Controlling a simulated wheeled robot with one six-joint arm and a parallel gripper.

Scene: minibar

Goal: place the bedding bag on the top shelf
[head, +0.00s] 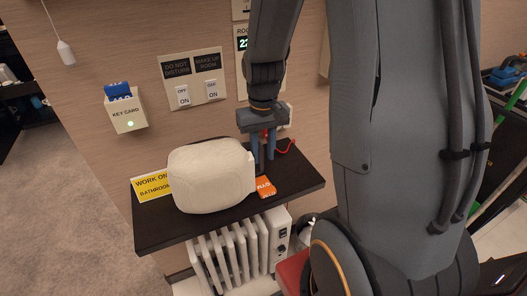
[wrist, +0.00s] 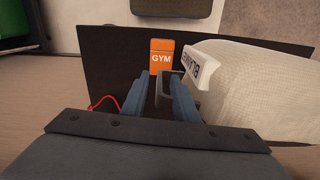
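The bedding bag (head: 208,176) is a plump off-white bag on a small dark wall shelf (head: 292,188). In the wrist view the bag (wrist: 250,85) is at the right, with a white label, partly legible, on its near end. My gripper (head: 263,160) points down at the bag's right end. In the wrist view my gripper's two blue-grey fingers (wrist: 160,92) stand apart, with a thin grey loop, apparently the bag's handle, between them. The loop seems near the right finger; contact is unclear. No higher shelf is clearly identifiable in either view.
An orange GYM card (wrist: 161,58) lies beside the bag, just beyond the fingers. A yellow sign (head: 151,187) is at the shelf's left end. A red cord (head: 286,147) lies behind my gripper. A white radiator (head: 235,248) stands below. Switches and a key-card holder (head: 127,113) are on the wall.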

